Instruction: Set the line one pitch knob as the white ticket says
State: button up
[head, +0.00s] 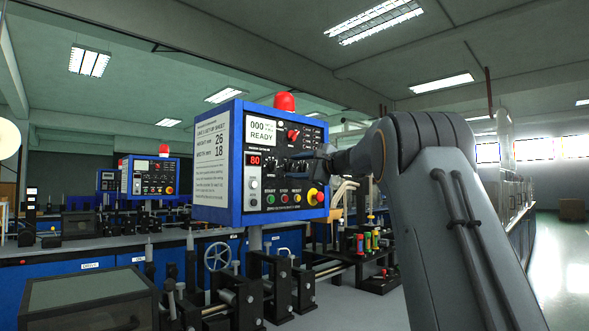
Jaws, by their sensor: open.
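A blue control box (237,222) with a dark front panel stands at the middle of the head view. Its screen (262,132) reads 000 and READY, and a small red display (255,160) reads 80. A white sheet (208,160) on its left side is headed as a line 1 setup sheet. Large numbers 26 and 18 show on it; the smaller print is too small to read surely. My gripper (292,166) is open, close in front of the panel right of the red display. It covers part of the panel; I cannot tell which knob is the pitch knob or its setting.
A red selector (293,134) and a red-and-yellow stop button (315,197) flank my gripper above and below. A red beacon (284,101) tops the box. A handwheel (217,255) and machine parts are below. A second blue box (150,177) stands behind left.

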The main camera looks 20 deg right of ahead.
jog(key=b+v, duration=0.1)
jog(key=v, duration=0.6)
dwell(0.4)
